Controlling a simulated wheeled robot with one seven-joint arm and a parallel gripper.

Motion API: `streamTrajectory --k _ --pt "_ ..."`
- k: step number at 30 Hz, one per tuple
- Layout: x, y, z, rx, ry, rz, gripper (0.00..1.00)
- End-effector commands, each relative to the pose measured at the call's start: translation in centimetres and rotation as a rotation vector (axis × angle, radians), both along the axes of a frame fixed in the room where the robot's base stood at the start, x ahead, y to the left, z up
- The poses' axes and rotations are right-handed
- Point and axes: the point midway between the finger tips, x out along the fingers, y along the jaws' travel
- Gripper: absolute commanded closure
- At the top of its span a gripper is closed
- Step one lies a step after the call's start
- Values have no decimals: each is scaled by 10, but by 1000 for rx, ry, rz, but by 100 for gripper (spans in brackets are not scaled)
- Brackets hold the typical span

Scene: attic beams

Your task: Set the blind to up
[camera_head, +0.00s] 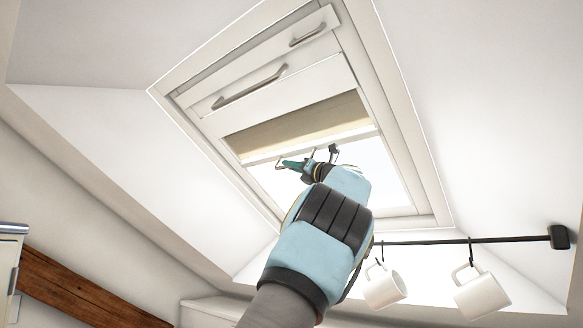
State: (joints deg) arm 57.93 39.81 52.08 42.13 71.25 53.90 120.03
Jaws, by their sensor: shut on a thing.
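The beige blind (300,126) covers a band across the middle of the roof window, with a pale bar (262,157) along its lower edge. Bright glass shows below the bar. My gripper (308,162) is at the bar, near its middle, and is shut on the blind's small metal handle (313,153). The gripper and wrist hide part of the handle and of the glass below.
The white window frame (402,135) surrounds the blind, with two metal bar handles (250,87) (307,35) above it. A dark rail (510,239) carries two white mugs (384,287) (482,294) right of my arm. A wooden beam (75,290) is lower left.

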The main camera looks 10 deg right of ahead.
Motion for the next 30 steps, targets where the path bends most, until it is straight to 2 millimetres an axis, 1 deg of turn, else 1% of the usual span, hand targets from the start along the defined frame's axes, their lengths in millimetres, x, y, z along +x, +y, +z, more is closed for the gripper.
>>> streamTrajectory --k 8,11,14,18,22,25,30 --pt "0 0 0 0 -1 -2 100" --pt "-5 5 4 -2 -2 -1 100" --pt "-17 18 15 -5 -3 0 100" --pt "-41 45 37 -7 -6 -1 100" --pt "-61 67 57 -6 -5 0 100" --pt "-71 79 67 -5 -5 0 100" --pt "-78 88 75 -1 -3 2 100"
